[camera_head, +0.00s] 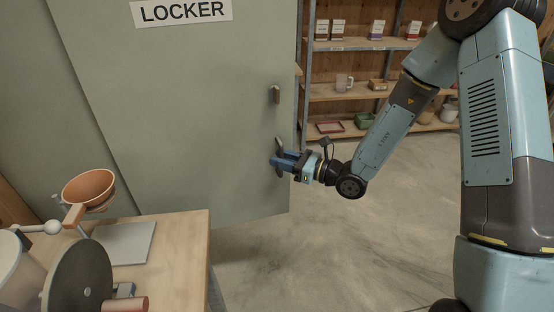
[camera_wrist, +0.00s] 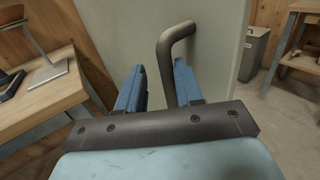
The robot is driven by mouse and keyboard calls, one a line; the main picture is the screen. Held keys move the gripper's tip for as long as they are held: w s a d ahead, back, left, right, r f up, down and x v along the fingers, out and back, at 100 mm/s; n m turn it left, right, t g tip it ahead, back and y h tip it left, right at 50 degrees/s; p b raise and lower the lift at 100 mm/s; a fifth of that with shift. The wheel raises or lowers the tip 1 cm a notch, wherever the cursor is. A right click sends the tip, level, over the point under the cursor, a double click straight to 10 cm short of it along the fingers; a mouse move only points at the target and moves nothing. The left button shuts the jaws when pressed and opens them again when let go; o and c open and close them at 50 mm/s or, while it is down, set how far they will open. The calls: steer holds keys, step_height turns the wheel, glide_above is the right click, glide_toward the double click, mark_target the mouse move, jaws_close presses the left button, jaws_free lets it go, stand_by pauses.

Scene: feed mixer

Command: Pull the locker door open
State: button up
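The locker door (camera_head: 200,100) is a tall grey-green panel with a white LOCKER sign (camera_head: 181,11) at its top. In the wrist view the door (camera_wrist: 130,30) fills the middle. A dark bent handle (camera_head: 279,146) sits low near the door's right edge. My gripper (camera_head: 278,161) reaches it from the right. In the wrist view the handle (camera_wrist: 175,45) comes down between the two blue fingers of my gripper (camera_wrist: 158,82), close to the right finger. A gap shows on its left, so the fingers are open around it. I cannot tell whether the door is ajar.
A wooden table (camera_head: 180,250) with a grinder-like device and an orange bowl (camera_head: 89,188) stands at lower left. Shelves (camera_head: 350,92) stand behind at the right. The concrete floor (camera_head: 330,250) before the door is clear.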

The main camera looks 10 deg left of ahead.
steer(key=s+d, duration=0.2)
steer(key=d, duration=1.1)
steer(key=shift+s+d, duration=0.15)
steer(key=shift+s, duration=0.1)
steer(key=shift+f, duration=0.1)
steer(key=w+a, duration=0.1)
steer(key=a, duration=0.3)
steer(key=w+a, duration=0.1)
steer(key=a, duration=0.4)
steer(key=w+a, duration=0.1)
steer(key=a, duration=0.3)
steer(key=shift+a, duration=0.4)
steer(key=shift+d, duration=0.1)
